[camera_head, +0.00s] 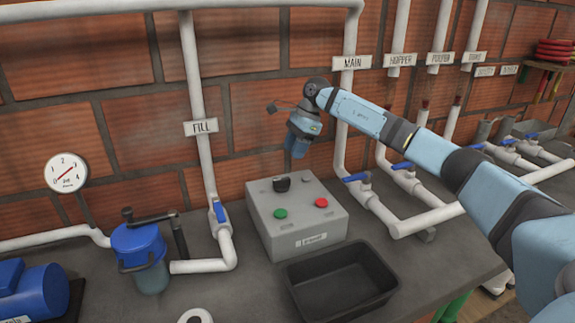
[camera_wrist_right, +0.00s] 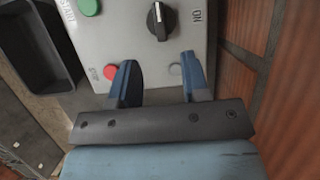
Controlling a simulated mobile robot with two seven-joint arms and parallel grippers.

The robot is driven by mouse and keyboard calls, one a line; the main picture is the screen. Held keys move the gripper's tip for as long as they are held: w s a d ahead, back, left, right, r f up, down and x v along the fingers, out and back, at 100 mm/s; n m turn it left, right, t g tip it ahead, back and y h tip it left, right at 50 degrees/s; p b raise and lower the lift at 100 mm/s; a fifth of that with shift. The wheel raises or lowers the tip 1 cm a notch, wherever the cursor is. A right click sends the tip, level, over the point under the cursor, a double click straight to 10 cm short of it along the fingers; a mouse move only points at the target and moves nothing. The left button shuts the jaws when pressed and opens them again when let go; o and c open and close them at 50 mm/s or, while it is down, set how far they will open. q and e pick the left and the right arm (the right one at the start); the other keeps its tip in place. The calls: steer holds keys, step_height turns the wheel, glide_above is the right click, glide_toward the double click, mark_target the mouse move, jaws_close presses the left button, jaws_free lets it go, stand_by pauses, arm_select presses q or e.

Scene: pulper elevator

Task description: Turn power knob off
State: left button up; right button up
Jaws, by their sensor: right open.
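The black power knob (camera_head: 282,183) sits on top of a grey control box (camera_head: 262,220), towards its back edge. In the right wrist view the knob (camera_wrist_right: 164,20) shows a white pointer line and lies beside an "ON" label. My right gripper (camera_head: 293,155) is above and behind the box in the head view. In the wrist view its open, empty blue fingers (camera_wrist_right: 160,60) point towards the knob, which is beyond the fingertips and not between them. My left gripper is not in view.
The box also carries a green button (camera_head: 281,213) and a red button (camera_head: 321,203). A black tray (camera_head: 345,285) stands in front of it. White pipes with blue-handled valves (camera_head: 220,212) flank the box. A brick wall (camera_head: 255,90) rises behind.

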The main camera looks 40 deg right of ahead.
steer(key=shift+v, duration=2)
